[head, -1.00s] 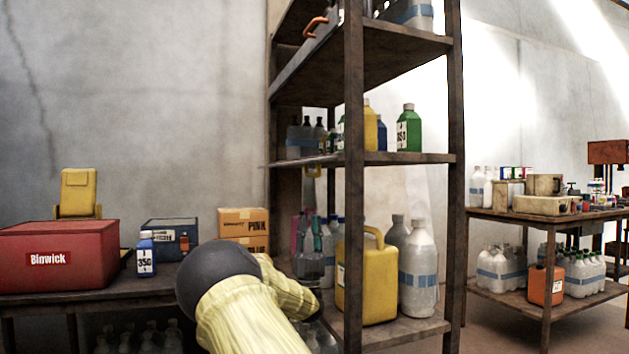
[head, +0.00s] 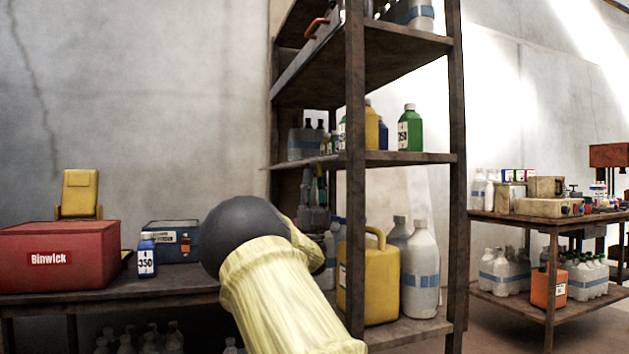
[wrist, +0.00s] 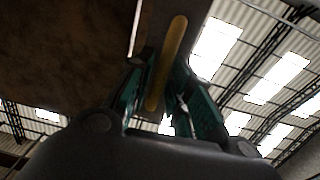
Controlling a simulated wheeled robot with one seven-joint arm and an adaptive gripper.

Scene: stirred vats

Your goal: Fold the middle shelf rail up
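The middle shelf (head: 408,158) of the tall brown rack holds several bottles. A yellow bar (wrist: 168,60), which looks like part of the rail, runs between the teal fingers of my gripper (wrist: 160,92) in the wrist view. The fingers stand apart on either side of it, and a gap shows on the right side. Whether the left finger touches it is not clear. In the head view my gripper (head: 318,180) points up just under the left front edge of the middle shelf. The bar is not clearly visible in the head view, and my arm hides part of the lower shelf.
A yellow jerrycan (head: 378,285) and clear bottles (head: 420,270) stand on the lower shelf, right of my arm. A rack post (head: 354,200) rises close to my gripper. A bench at left carries a red box (head: 60,255) and a blue bottle (head: 146,256).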

